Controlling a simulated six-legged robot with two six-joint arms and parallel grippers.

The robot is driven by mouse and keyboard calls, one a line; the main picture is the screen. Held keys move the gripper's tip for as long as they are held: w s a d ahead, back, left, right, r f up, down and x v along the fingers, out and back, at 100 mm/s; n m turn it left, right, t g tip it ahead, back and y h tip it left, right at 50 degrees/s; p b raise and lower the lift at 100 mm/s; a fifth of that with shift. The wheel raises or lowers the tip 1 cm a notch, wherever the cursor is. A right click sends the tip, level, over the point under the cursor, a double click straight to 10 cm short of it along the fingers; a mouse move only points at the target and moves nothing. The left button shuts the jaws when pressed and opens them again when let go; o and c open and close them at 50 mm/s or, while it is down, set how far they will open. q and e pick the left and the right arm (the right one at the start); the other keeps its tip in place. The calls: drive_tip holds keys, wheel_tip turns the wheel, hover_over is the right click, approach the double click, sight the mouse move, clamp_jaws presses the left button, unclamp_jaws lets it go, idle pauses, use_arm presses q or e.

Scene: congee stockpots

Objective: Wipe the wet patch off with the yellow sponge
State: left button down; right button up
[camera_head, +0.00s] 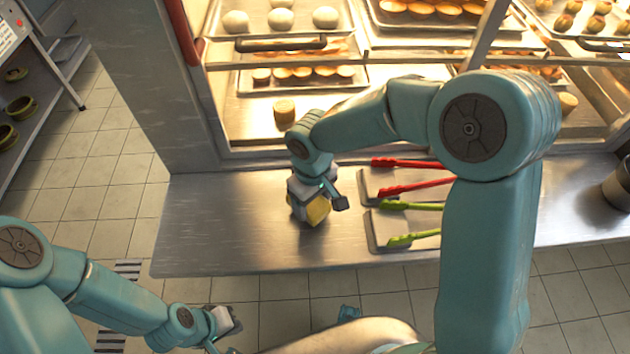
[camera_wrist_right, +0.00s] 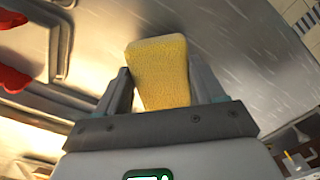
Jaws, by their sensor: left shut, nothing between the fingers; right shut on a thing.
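The yellow sponge (camera_head: 318,209) is between the fingers of my right gripper (camera_head: 322,205), low over the steel counter (camera_head: 215,222), left of the trays with tongs. In the right wrist view the sponge (camera_wrist_right: 158,70) stands out past both fingers of my right gripper (camera_wrist_right: 165,88), which are shut on it. I cannot tell whether the sponge touches the counter. My left gripper (camera_head: 228,338) is shut and empty, low at the bottom of the head view, in front of the counter. I cannot make out a clear wet patch; pale streaks on the counter may be only reflections.
Red-handled tongs (camera_head: 415,188) and green-handled tongs (camera_head: 412,239) lie on two small trays just right of my right gripper. A lit display case (camera_head: 290,130) with buns and pastries rises behind. A metal pot (camera_head: 618,186) stands at the far right. The counter's left part is clear.

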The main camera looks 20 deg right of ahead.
drive_tip(key=shift+w+d+r+p, duration=0.1)
drive_tip(key=shift+w+r+p, duration=0.1)
drive_tip(key=shift+r+p, duration=0.5)
drive_tip(key=shift+s+r+p, duration=0.1)
drive_tip(key=shift+r+p, duration=0.35)
drive_tip(key=shift+r, duration=0.5)
drive_tip(key=shift+r+p, duration=0.75)
drive_tip(key=shift+r, duration=0.25)
